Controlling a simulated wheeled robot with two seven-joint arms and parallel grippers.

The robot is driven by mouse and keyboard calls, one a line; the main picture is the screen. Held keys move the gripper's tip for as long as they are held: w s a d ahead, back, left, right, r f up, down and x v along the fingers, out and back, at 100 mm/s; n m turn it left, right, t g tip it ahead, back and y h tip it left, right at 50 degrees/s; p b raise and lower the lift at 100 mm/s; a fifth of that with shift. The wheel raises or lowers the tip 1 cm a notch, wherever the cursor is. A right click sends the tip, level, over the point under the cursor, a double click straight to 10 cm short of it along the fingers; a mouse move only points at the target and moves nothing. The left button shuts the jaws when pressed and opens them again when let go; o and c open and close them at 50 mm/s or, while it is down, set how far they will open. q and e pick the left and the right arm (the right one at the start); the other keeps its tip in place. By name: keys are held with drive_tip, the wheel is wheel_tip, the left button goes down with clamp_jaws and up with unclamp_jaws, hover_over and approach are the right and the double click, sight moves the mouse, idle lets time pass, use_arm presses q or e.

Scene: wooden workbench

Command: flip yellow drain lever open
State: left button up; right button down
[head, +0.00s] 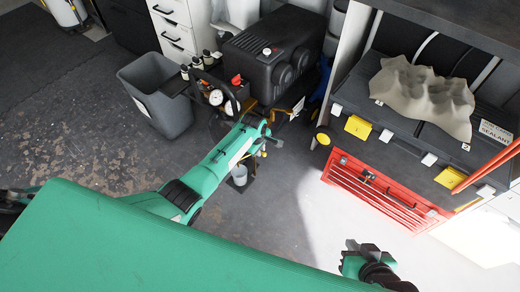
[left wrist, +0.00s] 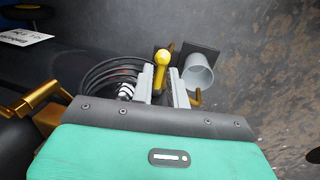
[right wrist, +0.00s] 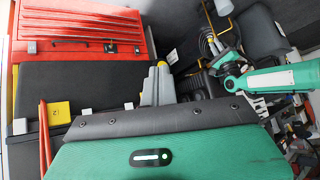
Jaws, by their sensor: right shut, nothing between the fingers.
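The yellow lever (left wrist: 160,68) has a round knob and shows in the left wrist view, between and just beyond the grey fingers of my left gripper (left wrist: 163,86). The fingers stand apart, one on each side of it; whether they touch it I cannot tell. In the head view my left gripper (head: 266,134) is low in front of the black compressor (head: 262,68), and I cannot make out the lever clearly there. My right gripper (right wrist: 159,85) is shut and empty; in the head view it is at the lower right (head: 362,255).
A grey bin (head: 158,98) is left of the compressor. A red tool chest (head: 375,190) stands at right. Open floor lies between.

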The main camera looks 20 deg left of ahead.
use_arm(q)
clamp_jaws()
use_arm(e)
drive_tip(key=shift+s, duration=0.1)
use_arm(q)
drive_tip(key=shift+s+a+m+g+h+p, duration=0.4)
drive_tip(key=shift+m+p, duration=0.3)
drive_tip(key=shift+m, duration=1.25)
drive_tip(key=shift+s+a+m+g+h+p, duration=0.15)
drive_tip(key=shift+a+m+p, duration=0.5)
drive_tip(key=shift+m, duration=1.35)
drive_tip(key=shift+s+a+m+g+h+p, duration=0.25)
drive_tip(key=shift+m+p, duration=0.55)
drive_tip(key=shift+m, duration=1.15)
use_arm(e)
drive_tip(key=s+d+f+g+h, duration=0.1)
drive_tip(key=s+d+g+h, duration=0.1)
drive_tip(key=s+d+g, duration=0.1)
drive_tip(key=shift+s+d+f+m+g, duration=0.15)
drive_tip(key=shift+s+d+m+g, duration=0.2)
drive_tip(key=shift+d+g, duration=0.7)
use_arm(q)
drive_tip(key=shift+s+a, duration=0.1)
use_arm(e)
drive_tip(key=shift+w+d+r+t, duration=0.15)
drive_tip(key=shift+d+r+t, duration=0.15)
drive_tip(key=shift+t, duration=0.15)
